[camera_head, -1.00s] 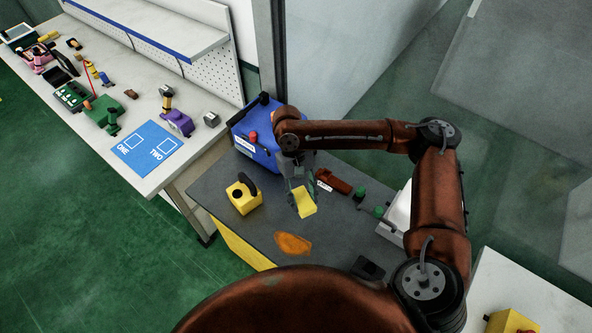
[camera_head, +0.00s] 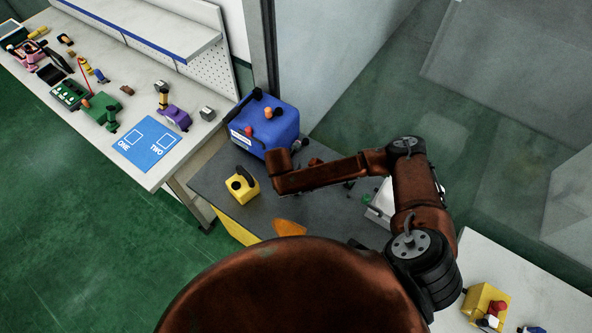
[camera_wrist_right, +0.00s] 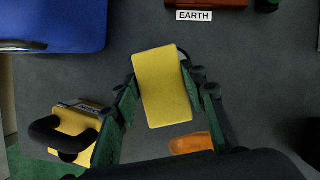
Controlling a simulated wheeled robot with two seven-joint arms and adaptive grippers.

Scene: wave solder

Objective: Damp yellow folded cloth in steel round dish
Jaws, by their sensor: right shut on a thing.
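The yellow folded cloth (camera_wrist_right: 162,110) is a flat rectangular piece, seen in the right wrist view. My right gripper (camera_wrist_right: 162,80) is shut on it, with a green finger at each side. The cloth is above the dark grey table top, and the gap beneath it cannot be judged. In the head view the cloth and right gripper are hidden behind my arm. I cannot make out a steel round dish in either view. My left gripper is not in view.
A red-brown piece labelled EARTH (camera_wrist_right: 205,3) lies ahead. A long cluttered bench with a blue mat (camera_head: 147,143) is at left.

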